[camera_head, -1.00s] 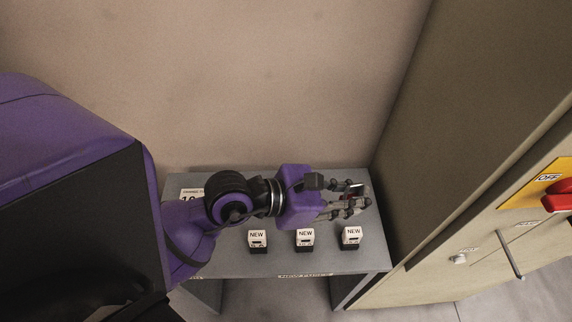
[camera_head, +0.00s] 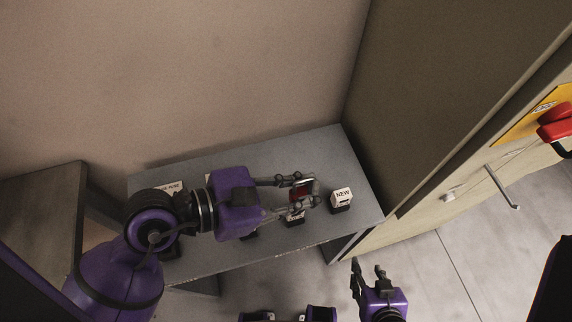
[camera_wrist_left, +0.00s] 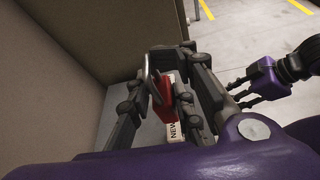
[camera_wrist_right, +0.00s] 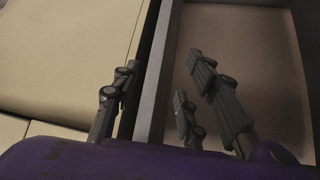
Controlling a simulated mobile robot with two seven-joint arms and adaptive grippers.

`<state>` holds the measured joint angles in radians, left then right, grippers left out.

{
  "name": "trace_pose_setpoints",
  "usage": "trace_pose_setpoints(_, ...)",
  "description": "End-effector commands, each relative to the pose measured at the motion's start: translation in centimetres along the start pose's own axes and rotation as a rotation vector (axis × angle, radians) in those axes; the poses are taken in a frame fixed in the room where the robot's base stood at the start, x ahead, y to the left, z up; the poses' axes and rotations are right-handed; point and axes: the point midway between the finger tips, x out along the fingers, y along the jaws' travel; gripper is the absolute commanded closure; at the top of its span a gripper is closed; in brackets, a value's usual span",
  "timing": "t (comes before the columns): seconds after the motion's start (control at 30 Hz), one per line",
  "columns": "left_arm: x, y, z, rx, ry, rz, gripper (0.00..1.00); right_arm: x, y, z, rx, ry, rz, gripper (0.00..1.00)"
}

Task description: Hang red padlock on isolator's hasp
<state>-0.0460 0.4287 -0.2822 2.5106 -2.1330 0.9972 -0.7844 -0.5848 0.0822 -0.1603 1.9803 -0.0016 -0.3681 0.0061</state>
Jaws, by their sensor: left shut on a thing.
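My left gripper (camera_head: 296,192) is shut on the red padlock (camera_head: 302,193) above the grey table. In the left wrist view the padlock (camera_wrist_left: 164,95) shows its red body and metal shackle between the fingers. The isolator is at the right edge of the head view, with a red handle (camera_head: 556,126) on a yellow plate (camera_head: 540,108) marked OFF. A dark loop, perhaps the hasp, hangs below the handle and is cut by the frame. My right gripper (camera_head: 367,270) is open and empty, low in front of the table; its fingers (camera_wrist_right: 160,95) stand apart in the right wrist view.
The tall cabinet (camera_head: 400,120) adjoins the table's right end and has a metal bar handle (camera_head: 503,187). Open floor (camera_head: 420,270) lies in front of the cabinet.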

Motion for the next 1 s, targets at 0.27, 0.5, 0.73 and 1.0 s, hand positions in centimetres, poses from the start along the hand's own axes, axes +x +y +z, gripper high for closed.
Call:
trace_pose_setpoints(0.27, 0.3, 0.5, -0.6, 0.001, 0.001, -0.004, 1.00, 0.2, -0.1, 1.3, -0.006, -0.019, -0.004, 0.60)
trace_pose_setpoints(0.5, 2.4, 4.7, -3.2, 0.002, 0.003, -0.005, 1.00, 2.3, -0.1, 5.9, -0.018, -0.072, -0.001, 0.60)
trace_pose_setpoints(0.73, 4.4, 9.6, -5.5, 0.001, 0.001, -0.002, 1.00, 2.8, -0.5, 3.9, -0.008, -0.040, -0.004, 0.60)
trace_pose_setpoints(1.0, 6.3, 12.0, -8.7, 0.005, 0.000, -0.002, 1.00, 2.8, -0.4, 4.3, -0.011, -0.043, -0.003, 0.60)
